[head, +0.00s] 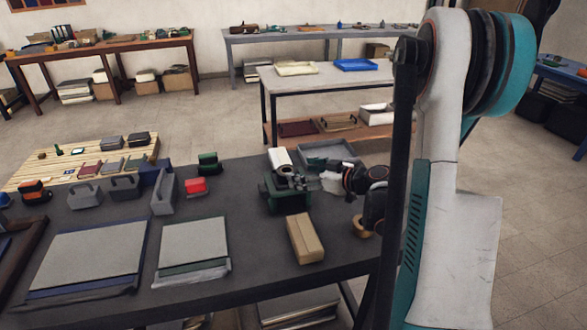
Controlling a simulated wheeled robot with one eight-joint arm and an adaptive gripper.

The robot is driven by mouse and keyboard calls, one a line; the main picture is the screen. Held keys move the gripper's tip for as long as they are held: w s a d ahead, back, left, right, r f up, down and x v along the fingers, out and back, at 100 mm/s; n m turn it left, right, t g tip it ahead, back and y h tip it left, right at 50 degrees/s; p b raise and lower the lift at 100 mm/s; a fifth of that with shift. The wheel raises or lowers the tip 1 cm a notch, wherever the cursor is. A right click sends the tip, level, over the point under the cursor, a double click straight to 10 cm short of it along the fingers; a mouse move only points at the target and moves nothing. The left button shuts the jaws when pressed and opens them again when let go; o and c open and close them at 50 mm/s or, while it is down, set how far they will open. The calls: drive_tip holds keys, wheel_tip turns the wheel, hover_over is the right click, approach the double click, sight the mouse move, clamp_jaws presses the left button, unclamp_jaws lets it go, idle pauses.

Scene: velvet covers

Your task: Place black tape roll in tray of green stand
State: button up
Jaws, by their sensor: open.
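The green stand (288,203) is on the dark grey table, right of its middle. Something white and cylindrical (279,157) shows at its top. My gripper (297,181) reaches in from the right, just over the stand, with its fingers at the upper part of it. It is open. The fingers hide part of the stand's tray. I cannot make out the black tape roll for certain; it may be among the dark shapes at the stand's top or hidden behind my gripper.
A tan box (305,239) lies in front of the stand, and a grey tray (326,154) lies behind it. A tan ring (364,227) is under my wrist. Two grey-covered pads (88,256) fill the left front. A red block (195,186) sits left of the stand.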

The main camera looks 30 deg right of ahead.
drive_tip(key=p+v, duration=0.1)
drive_tip(key=v, duration=0.5)
drive_tip(key=shift+s, duration=0.2)
